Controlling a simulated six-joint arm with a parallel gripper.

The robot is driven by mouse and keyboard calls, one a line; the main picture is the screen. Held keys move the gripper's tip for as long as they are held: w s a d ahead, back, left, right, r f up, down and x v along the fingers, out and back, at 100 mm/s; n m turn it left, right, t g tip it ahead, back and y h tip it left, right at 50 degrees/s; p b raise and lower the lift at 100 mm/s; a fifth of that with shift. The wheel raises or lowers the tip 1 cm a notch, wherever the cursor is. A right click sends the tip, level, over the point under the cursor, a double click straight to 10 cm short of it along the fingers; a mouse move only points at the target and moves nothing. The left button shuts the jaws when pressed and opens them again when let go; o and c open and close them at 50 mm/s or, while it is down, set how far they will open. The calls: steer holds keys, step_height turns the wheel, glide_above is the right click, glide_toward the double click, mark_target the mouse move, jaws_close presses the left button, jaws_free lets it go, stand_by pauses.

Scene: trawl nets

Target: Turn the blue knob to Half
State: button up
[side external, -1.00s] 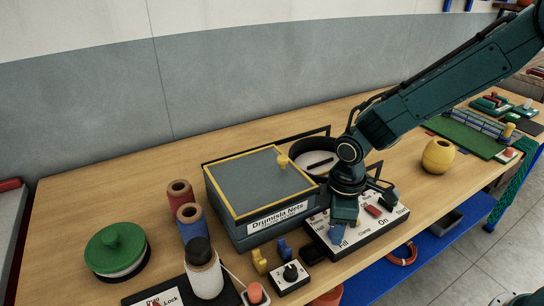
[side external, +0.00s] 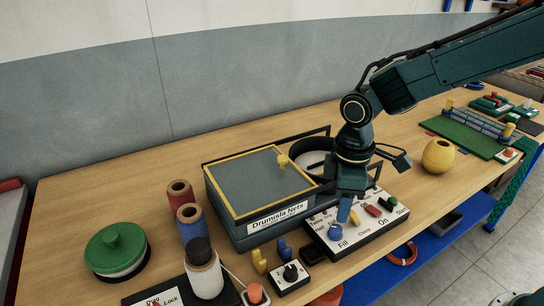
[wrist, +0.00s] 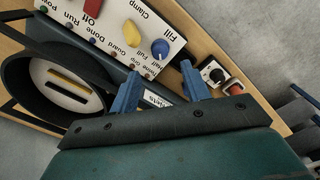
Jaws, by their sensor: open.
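The blue knob (side external: 335,231) sits on the white control panel (side external: 372,240), near its left end and just behind the word Fill. In the wrist view, the blue knob (wrist: 160,48) shows clear of my fingers with a small pale mark on top; which label it points at is too small to tell. My gripper (side external: 349,208) is open and empty, above the panel and close behind the knob in the side view. In the wrist view, the two blue fingers of my gripper (wrist: 160,84) stand apart with nothing between them.
A yellow knob (side external: 354,217), a red switch (side external: 373,211) and a green one (side external: 392,202) share the panel. A grey box with a yellow rim (side external: 250,212) stands left of it, and a dark round pot (side external: 305,152) behind. A black dial (side external: 290,272) sits front left.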

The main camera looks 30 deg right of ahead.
step_height(320, 180, up, 6)
steer(key=shift+r, duration=0.25)
steer(key=shift+s, duration=0.1)
steer(key=s+d+r+m+t, duration=0.2)
steer(key=s+d+r+m, duration=0.1)
steer(key=s+d+m, duration=0.2)
steer(key=s+d+r+m+t, duration=0.3)
steer(key=s+d, duration=0.6)
steer(key=s, duration=0.5)
steer(key=shift+d+r+m, duration=0.15)
steer(key=shift+r+m, duration=0.55)
steer(key=shift+m, duration=0.4)
